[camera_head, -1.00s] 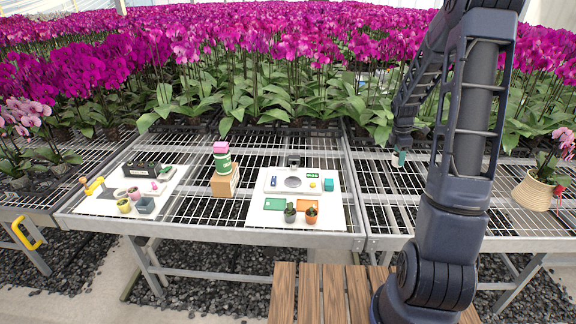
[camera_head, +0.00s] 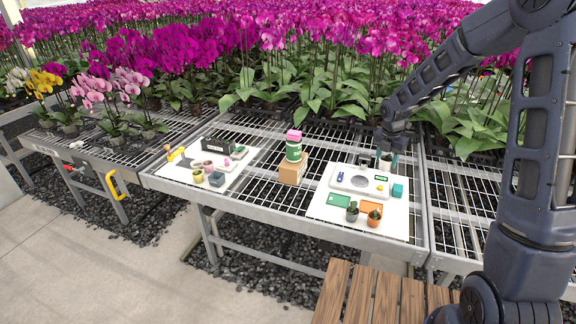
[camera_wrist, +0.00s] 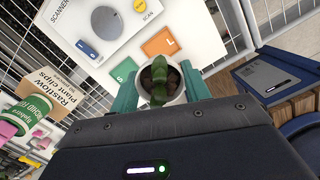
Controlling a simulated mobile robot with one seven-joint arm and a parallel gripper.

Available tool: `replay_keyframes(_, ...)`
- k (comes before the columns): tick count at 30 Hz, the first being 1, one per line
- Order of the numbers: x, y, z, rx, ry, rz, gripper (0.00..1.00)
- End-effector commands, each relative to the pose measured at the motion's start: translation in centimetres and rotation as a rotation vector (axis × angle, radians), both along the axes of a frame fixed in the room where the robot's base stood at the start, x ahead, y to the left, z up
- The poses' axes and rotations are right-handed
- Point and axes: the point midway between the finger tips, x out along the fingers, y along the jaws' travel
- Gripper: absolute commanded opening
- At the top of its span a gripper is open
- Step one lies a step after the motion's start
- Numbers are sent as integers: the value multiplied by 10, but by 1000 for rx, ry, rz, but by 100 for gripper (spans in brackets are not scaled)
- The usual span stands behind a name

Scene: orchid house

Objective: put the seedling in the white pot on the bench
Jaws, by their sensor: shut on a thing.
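My gripper (camera_head: 389,160) is shut on a white pot (camera_wrist: 142,88) with a green seedling (camera_wrist: 158,80) in it. In the wrist view its teal fingers press the pot from both sides, and the pot's lower part is hidden. In the head view the gripper hangs near the back edge of the white scanner board (camera_head: 322,210) on the slatted bench (camera_head: 262,208). The pot is hard to make out there. I cannot tell its height above the bench.
A cardboard box (camera_head: 292,172) bears a green jar (camera_head: 294,151). Bare mesh lies around the box.

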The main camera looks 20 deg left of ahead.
Motion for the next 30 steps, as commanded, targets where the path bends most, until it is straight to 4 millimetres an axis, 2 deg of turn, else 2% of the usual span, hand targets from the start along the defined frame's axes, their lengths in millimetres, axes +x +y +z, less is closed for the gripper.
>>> replay_keyframes(1, -10, 22, 0, 1, -1, 73, 23)
replay_keyframes(6, -44, 87, 1, 3, -4, 310, 23)
replay_keyframes(12, -82, 141, 3, 4, -10, 527, 23)
replay_keyframes(16, -96, 160, 3, 4, -12, 607, 23)
replay_keyframes(20, -103, 167, -1, 3, -12, 639, 23)
replay_keyframes(23, -104, 168, -14, 3, -10, 645, 23)
replay_keyframes(30, -105, 168, -66, 3, -9, 645, 23)
